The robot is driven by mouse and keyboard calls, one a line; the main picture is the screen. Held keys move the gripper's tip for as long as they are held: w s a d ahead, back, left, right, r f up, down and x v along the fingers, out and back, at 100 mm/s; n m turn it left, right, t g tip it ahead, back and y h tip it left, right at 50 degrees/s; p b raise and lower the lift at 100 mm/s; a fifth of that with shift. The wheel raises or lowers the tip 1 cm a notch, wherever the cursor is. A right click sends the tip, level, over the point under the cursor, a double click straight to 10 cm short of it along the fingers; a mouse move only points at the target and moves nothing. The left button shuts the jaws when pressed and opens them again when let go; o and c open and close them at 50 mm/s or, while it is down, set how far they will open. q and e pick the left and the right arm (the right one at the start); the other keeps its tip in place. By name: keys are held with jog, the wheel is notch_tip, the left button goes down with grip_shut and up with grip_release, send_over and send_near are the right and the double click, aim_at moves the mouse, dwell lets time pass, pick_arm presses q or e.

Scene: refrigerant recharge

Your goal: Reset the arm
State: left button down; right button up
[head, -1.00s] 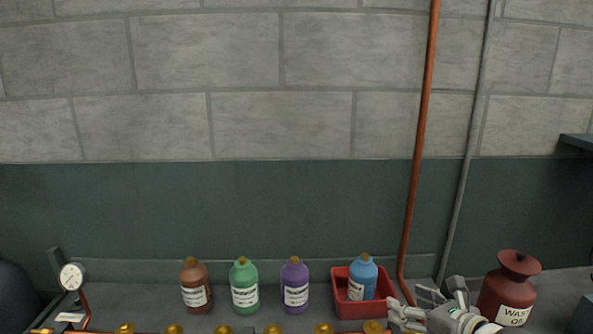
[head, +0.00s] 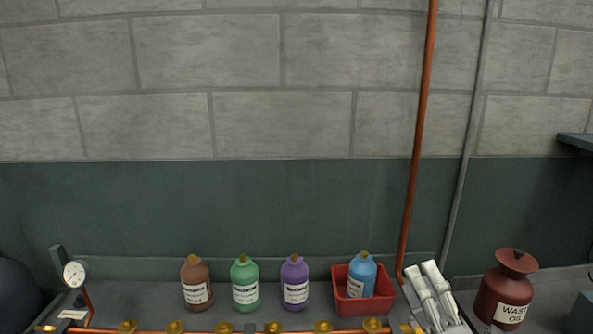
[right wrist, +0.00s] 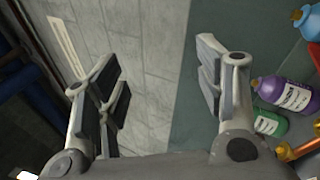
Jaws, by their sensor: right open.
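My right gripper (head: 427,285) is at the lower right of the head view, between the red tray (head: 343,308) and the waste oil jug (head: 503,298). In the right wrist view its two fingers (right wrist: 160,95) are spread wide with nothing between them, and the wall shows through the gap. My left gripper is in neither current view.
Brown (head: 196,285), green (head: 245,283) and purple (head: 294,283) bottles stand in a row on the bench. A blue bottle (head: 362,274) stands in the red tray. A gauge (head: 75,274) is at left. A copper pipe (head: 418,140) runs up the wall.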

jog(key=s+d+f+m+g+h, duration=0.4)
jog(key=d+f+m+g+h, duration=0.15)
jog(key=f+m, duration=0.4)
jog(key=s+d+f+m+g+h, duration=0.4)
jog(key=s+f+m+h, duration=0.15)
jog(key=f+m, duration=0.4)
jog(key=s+a+f+m+g+y, duration=0.25)
jog(key=s+a+f+g, duration=0.3)
jog(key=s, duration=0.35)
jog(key=s+a+f+m+g+y, duration=0.1)
jog(key=s+a+f+g+y, duration=0.25)
jog(key=s+a+f, duration=0.35)
notch_tip(320, 180, down, 25)
jog(key=s+d+g+b, duration=0.1)
jog(key=s+d, duration=0.1)
jog(key=s+d+f+g+b, duration=0.1)
jog(key=s+d+f, duration=0.1)
jog(key=s+f, duration=1.4)
notch_tip(320, 180, down, 3)
jog(key=shift+d+r+g+h, duration=0.2)
jog(key=shift+d+g+h, duration=0.05)
jog(key=shift+g+h, duration=0.1)
jog(key=shift+s+n, duration=0.1)
jog(key=shift+n, duration=0.15)
